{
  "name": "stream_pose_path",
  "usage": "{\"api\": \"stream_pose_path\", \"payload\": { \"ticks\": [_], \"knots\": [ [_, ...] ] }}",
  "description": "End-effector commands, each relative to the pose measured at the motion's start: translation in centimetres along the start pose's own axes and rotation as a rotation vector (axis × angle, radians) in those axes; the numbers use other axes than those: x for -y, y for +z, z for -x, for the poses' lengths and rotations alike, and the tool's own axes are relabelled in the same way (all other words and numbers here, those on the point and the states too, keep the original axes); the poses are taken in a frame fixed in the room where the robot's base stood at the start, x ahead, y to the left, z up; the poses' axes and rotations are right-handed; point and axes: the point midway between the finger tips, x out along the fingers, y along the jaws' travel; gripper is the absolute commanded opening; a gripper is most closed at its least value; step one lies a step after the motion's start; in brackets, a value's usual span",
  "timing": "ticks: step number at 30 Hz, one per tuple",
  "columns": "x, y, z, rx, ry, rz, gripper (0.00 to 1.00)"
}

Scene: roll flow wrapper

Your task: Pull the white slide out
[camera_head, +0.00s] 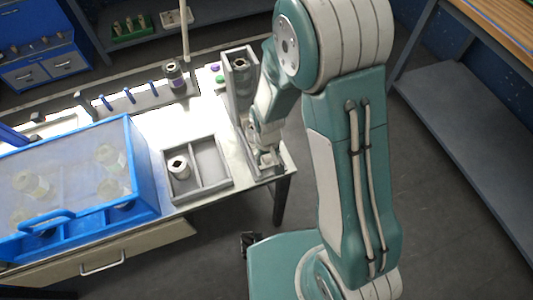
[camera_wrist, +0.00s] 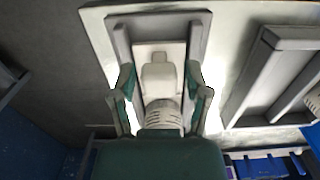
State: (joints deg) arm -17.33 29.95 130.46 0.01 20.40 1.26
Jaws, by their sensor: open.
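The white slide (camera_wrist: 151,50) shows in the wrist view as a pale flat piece between the grey side walls of a narrow channel (camera_wrist: 122,36). A pale block-like part stands in front of it. My gripper (camera_wrist: 159,78) is open, with one teal finger on each side of that part; I cannot tell whether either finger touches it. In the head view my gripper (camera_head: 264,150) is low at the near end of the tall grey dispenser (camera_head: 241,86), by the table's right edge. My arm partly hides the slide there.
A grey two-compartment tray (camera_head: 209,163) with a roll (camera_head: 179,167) in its left part stands left of the dispenser. A blue case with a clear lid (camera_head: 75,170) is further left. The floor right of the table is clear.

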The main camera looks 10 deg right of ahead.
Motion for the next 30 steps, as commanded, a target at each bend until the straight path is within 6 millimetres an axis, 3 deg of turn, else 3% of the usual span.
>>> {"api": "stream_pose_path", "payload": {
  "ticks": [14, 30],
  "knots": [
    [0.0, -0.5, 0.7, -0.014, 0.000, 0.000, 0.80],
    [0.0, -0.5, 9.9, -0.014, 0.000, 0.000, 0.80]
  ]
}}
